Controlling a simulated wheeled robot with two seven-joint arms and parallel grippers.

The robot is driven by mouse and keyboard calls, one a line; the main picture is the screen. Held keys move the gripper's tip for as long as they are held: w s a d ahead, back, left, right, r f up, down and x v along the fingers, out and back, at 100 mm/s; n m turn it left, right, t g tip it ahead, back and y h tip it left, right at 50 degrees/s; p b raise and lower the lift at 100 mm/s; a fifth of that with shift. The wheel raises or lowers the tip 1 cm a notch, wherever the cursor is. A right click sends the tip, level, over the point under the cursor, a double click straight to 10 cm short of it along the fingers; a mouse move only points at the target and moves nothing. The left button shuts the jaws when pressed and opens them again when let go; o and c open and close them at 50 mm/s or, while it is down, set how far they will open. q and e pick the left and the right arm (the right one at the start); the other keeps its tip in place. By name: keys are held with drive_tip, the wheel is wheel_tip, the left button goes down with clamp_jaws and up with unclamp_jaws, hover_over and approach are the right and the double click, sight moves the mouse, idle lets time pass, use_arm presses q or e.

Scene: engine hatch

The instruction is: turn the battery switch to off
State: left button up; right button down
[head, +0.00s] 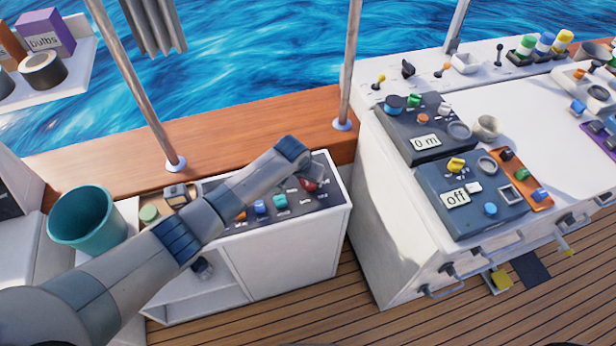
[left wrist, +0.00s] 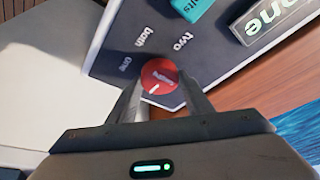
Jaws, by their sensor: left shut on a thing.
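The battery switch is a red round knob (left wrist: 159,74) on a dark panel (left wrist: 117,66). A short white mark shows on the knob's edge, towards the lower left in the left wrist view. My left gripper (left wrist: 161,84) has one finger on each side of the knob and is shut on it. In the head view the red knob (head: 308,184) shows at the right end of the low console, partly behind my left wrist. My right gripper is not in view.
Blue (head: 260,207) and teal (head: 280,201) parts sit on the same panel. A teal bucket (head: 87,218) stands at the left. A white counter at the right carries a grey box reading "off" (head: 456,198). Metal posts (head: 350,65) rise from the wooden ledge behind the console.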

use_arm(q)
drive_tip(key=o, duration=1)
drive_tip(key=shift+o, duration=0.2)
drive_tip(key=shift+r, duration=0.1)
drive_tip(key=b+v, duration=0.3)
drive_tip(key=v, duration=1.4)
drive_tip(key=shift+s, duration=0.15)
